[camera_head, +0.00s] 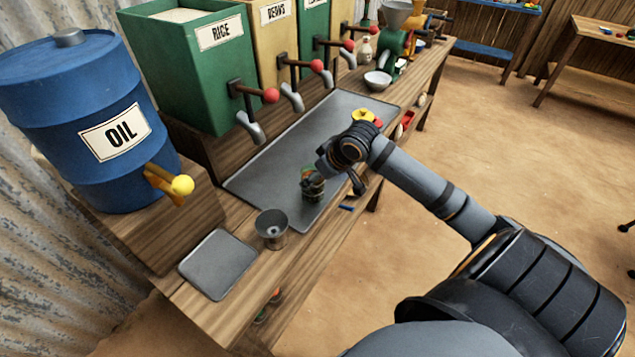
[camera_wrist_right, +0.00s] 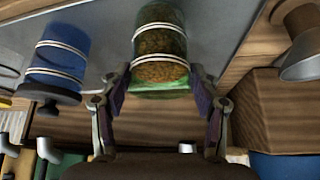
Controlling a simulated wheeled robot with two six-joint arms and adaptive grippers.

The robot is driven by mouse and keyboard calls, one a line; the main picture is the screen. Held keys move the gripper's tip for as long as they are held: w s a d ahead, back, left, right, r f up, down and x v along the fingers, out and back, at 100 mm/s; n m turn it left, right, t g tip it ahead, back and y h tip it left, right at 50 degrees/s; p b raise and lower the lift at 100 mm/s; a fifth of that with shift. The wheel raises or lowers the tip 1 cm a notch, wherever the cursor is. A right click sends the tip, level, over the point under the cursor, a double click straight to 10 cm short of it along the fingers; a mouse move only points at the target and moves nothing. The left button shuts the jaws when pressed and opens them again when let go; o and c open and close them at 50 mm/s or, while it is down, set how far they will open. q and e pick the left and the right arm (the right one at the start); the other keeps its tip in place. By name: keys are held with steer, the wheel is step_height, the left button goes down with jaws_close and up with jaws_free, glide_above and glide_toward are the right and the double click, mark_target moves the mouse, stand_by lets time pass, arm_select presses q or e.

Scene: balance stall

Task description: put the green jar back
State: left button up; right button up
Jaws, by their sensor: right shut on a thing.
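The green jar (camera_wrist_right: 160,45) is a glass jar with pale bands, brownish-green contents and a bright green end. My right gripper (camera_wrist_right: 160,78) is shut on it, with one finger at each side of the green end. In the head view the jar (camera_head: 313,187) is at the near part of the grey metal mat (camera_head: 270,165), partly covered by my right gripper (camera_head: 325,165). I cannot tell whether it touches the mat. My left gripper is not in view.
A blue banded jar (camera_wrist_right: 57,60) is beside the green one in the wrist view. A metal cup (camera_head: 272,230) and a square metal plate (camera_head: 217,264) are at the near end. The oil drum (camera_head: 75,95) and rice bin (camera_head: 185,75) line the back. The mat's middle is clear.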

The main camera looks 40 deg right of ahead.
steer(key=shift+s+d, duration=0.1)
steer(key=shift+s+r, duration=0.1)
steer(key=o, duration=1.8)
steer(key=shift+c, duration=0.2)
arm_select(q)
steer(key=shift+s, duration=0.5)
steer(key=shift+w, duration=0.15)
